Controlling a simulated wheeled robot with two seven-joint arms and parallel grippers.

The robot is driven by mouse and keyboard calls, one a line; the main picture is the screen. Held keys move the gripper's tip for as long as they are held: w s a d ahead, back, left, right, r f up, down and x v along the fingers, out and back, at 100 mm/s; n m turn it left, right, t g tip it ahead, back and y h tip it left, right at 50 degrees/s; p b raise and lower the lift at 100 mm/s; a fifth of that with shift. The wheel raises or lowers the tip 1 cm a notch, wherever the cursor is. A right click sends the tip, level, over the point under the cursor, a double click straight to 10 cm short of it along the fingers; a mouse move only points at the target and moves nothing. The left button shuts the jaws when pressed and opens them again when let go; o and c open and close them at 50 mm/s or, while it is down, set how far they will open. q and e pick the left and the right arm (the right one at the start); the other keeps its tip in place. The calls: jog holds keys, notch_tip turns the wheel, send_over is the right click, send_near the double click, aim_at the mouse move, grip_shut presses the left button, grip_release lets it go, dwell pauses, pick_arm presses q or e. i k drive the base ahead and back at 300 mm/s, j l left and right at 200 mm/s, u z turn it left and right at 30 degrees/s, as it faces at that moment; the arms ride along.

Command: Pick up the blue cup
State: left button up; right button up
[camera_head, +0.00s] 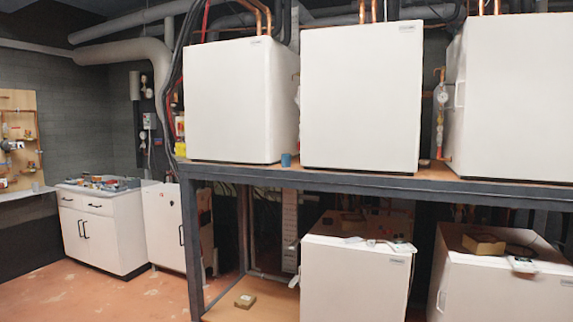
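The blue cup (286,160) is small and stands upright on the upper shelf (340,178) of a dark metal rack. It sits near the shelf's front edge, in the gap between the left and middle white heat pump boxes. Neither of my grippers shows in the head view.
White heat pump boxes (240,100), (362,97) and (512,97) fill most of the upper shelf. More white units (355,280) stand below. A small box (245,301) lies on the lower board. White cabinets (103,228) stand at the left. The reddish floor (70,290) is open at front left.

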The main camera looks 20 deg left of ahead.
aim_at(285, 159)
jog(key=i+j, duration=0.1)
jog(key=i, duration=0.35)
jog(key=i+j, duration=0.1)
jog(key=i, duration=0.3)
